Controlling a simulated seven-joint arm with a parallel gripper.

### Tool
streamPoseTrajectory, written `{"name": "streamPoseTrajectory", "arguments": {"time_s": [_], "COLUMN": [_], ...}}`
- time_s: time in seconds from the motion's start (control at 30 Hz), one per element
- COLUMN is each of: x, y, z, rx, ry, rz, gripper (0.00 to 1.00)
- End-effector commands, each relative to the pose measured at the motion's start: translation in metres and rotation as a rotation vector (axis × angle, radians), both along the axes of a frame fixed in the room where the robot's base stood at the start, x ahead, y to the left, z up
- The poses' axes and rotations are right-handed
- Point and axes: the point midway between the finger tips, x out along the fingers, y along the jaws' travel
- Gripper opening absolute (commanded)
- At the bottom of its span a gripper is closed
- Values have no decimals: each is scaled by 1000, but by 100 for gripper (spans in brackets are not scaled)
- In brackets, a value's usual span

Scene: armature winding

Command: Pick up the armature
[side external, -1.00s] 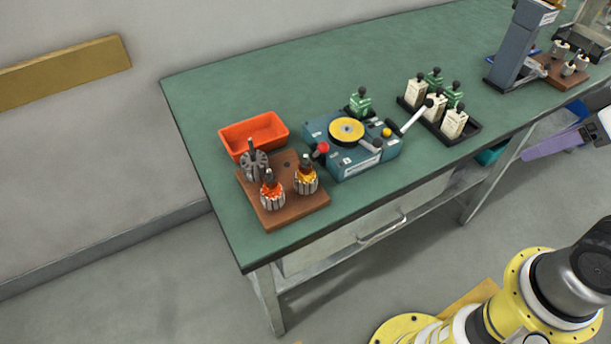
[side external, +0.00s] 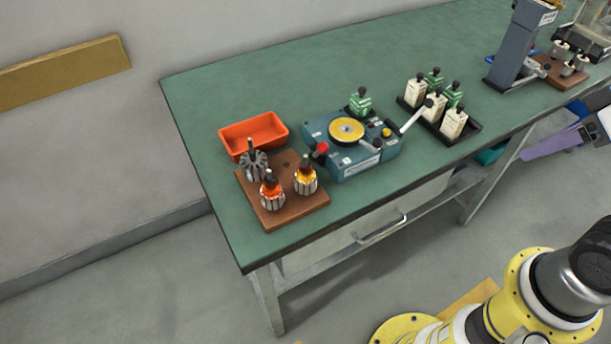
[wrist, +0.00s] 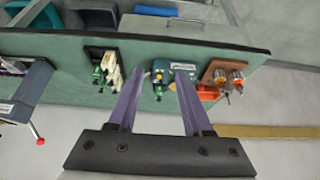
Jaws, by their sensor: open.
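Three armatures stand on a brown wooden block (side external: 301,209) at the left end of the green bench in the side view. One is bare grey (side external: 254,163) at the back left. One has an orange-red top (side external: 271,192) at the front, and one has a yellow winding (side external: 305,177) to its right. In the wrist view the block (wrist: 211,73) and the wound armatures (wrist: 229,76) show small at the right. My gripper (wrist: 160,73) has two purple fingers spread apart with nothing between them. In the side view a finger (side external: 553,141) shows at the right edge, far from the armatures.
An orange tray (side external: 281,131) lies behind the block. A blue winding machine (side external: 346,166) with a yellow disc and lever stands to its right. A black tray (side external: 471,135) of white and green bottle-like parts and a grey press (side external: 514,50) stand further right. The bench's back left is clear.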

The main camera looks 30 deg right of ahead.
Motion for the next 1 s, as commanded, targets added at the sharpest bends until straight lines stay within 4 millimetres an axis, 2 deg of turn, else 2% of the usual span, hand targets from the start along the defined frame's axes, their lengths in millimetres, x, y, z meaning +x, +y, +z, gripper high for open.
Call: {"name": "streamPoseTrajectory", "arguments": {"time_s": [0.1,0.3,0.37,0.77,0.87,1.0], "x": [0,0,0,-2,5,34], "y": [0,0,0,0,0,4], "z": [0,0,0,-1,21,55], "rx": [0,0,0,-27,-75,-138], "ry": [0,0,0,12,-13,-4], "rz": [0,0,0,52,139,280], "gripper": [52,88,97,97,97,97]}}
